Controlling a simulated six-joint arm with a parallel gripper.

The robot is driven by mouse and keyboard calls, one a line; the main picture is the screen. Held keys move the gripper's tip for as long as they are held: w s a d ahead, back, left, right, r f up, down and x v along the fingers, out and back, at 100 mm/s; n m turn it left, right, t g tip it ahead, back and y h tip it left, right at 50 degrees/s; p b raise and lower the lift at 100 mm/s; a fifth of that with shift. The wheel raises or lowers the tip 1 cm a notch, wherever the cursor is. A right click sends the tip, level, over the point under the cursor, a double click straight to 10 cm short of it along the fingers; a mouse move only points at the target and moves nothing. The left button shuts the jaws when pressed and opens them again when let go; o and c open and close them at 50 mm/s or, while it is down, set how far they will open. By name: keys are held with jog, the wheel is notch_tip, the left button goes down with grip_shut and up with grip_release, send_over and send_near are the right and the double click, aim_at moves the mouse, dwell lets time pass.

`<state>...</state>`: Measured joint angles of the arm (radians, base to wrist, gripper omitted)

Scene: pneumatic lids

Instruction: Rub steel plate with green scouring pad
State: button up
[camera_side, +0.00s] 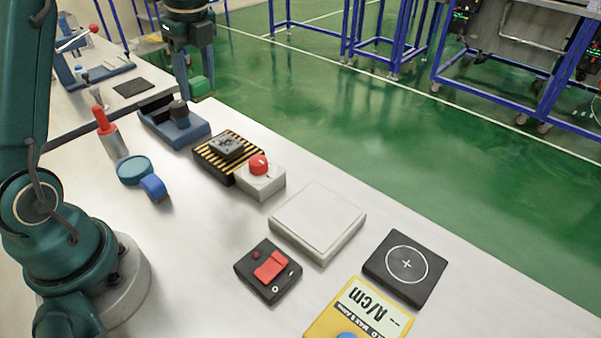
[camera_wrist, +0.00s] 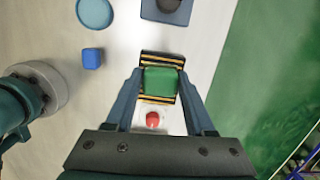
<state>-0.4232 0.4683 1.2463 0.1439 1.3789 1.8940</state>
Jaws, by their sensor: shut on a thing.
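My gripper (camera_wrist: 160,74) is shut on the green scouring pad (camera_wrist: 161,83), which sits between the two fingers in the wrist view. In the side view my gripper (camera_side: 195,72) hangs at the top, above the bench's far edge, with the green pad (camera_side: 201,87) at its lower end. The pad is held up, apart from the bench. No plate is clearly recognisable as steel. A pale square slab (camera_side: 318,220) lies mid-bench, and a small dark grey piece (camera_side: 227,146) sits on a black-and-yellow striped base (camera_side: 209,163). In the wrist view the pad hides the striped base's middle.
A grey box with a red knob (camera_side: 260,178) adjoins the striped base. A blue holder (camera_side: 174,125), a blue dish (camera_side: 136,170), a blue block (camera_side: 155,188) and a red-handled tool (camera_side: 106,125) stand farther back. A red-switch box (camera_side: 268,270), yellow meter (camera_side: 360,312) and black crosshair plate (camera_side: 404,267) lie in front.

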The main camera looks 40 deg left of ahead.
aim_at(234, 148)
jog(key=shift+w+d+f, duration=0.3)
jog(key=shift+d+f, duration=0.35)
jog(key=shift+d, duration=0.1)
jog(key=shift+f, duration=3.2)
jog(key=shift+s+f, duration=0.1)
jog(key=shift+f, duration=0.6)
jog(key=shift+d, duration=0.8)
jog(key=shift+c, duration=0.6)
jog(key=shift+w+d, duration=0.15)
jog(key=shift+d, duration=1)
jog(key=shift+w+d, duration=0.1)
jog(key=shift+d, duration=1.05)
jog(key=shift+s+a+r, duration=0.1)
jog(key=shift+a, duration=1.55)
jog(key=shift+s+a, duration=0.1)
jog(key=shift+a, duration=1.5)
jog(key=shift+d+r, duration=0.15)
jog(key=shift+r, duration=3.9)
